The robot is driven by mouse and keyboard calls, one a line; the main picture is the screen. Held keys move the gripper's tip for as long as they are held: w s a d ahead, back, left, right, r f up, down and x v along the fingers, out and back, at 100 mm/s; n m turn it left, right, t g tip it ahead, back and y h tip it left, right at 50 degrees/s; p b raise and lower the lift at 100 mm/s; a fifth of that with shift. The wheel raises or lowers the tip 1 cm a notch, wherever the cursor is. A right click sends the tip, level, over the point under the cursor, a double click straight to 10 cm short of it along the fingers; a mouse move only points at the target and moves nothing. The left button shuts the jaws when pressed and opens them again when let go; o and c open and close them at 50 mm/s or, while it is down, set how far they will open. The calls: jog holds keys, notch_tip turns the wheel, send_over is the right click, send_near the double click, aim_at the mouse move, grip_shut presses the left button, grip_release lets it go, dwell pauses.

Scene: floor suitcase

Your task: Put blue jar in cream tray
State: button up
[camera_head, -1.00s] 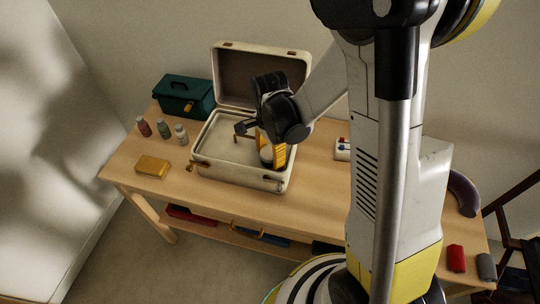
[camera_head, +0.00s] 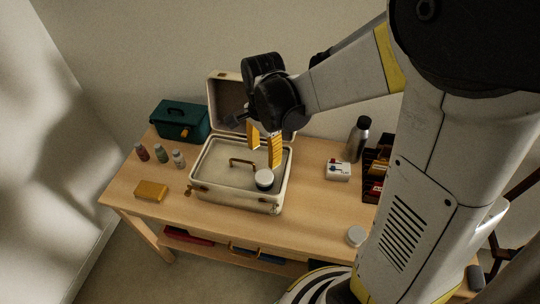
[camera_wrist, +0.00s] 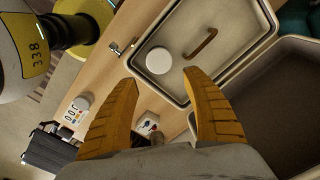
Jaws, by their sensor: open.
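The blue jar (camera_head: 264,184) stands upright inside the cream tray (camera_head: 218,166), near its front right corner. Its white lid faces up and its dark blue side shows below. In the wrist view I see only the jar's round white lid (camera_wrist: 159,60) on the tray floor (camera_wrist: 225,48). My gripper (camera_head: 264,154) is open and empty above the tray, with its yellow fingers pointing down and apart from the jar. In the wrist view the fingertips (camera_wrist: 160,82) lie on either side, just short of the lid.
The tray sits in an open cream suitcase (camera_head: 235,200) with its lid raised behind. A brass handle (camera_head: 241,161) stands in the tray. A teal toolbox (camera_head: 180,121), small bottles (camera_head: 160,154) and a yellow block (camera_head: 151,191) are left. A steel flask (camera_head: 357,140) and white box (camera_head: 338,172) are right.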

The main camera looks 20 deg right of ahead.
jog(key=s+r+n+t, duration=0.6)
jog(key=s+r+n, duration=0.4)
jog(key=n, duration=0.4)
jog(key=shift+s+r+n+t, duration=0.3)
jog(key=shift+r+t, duration=0.1)
jog(key=shift+r, duration=0.45)
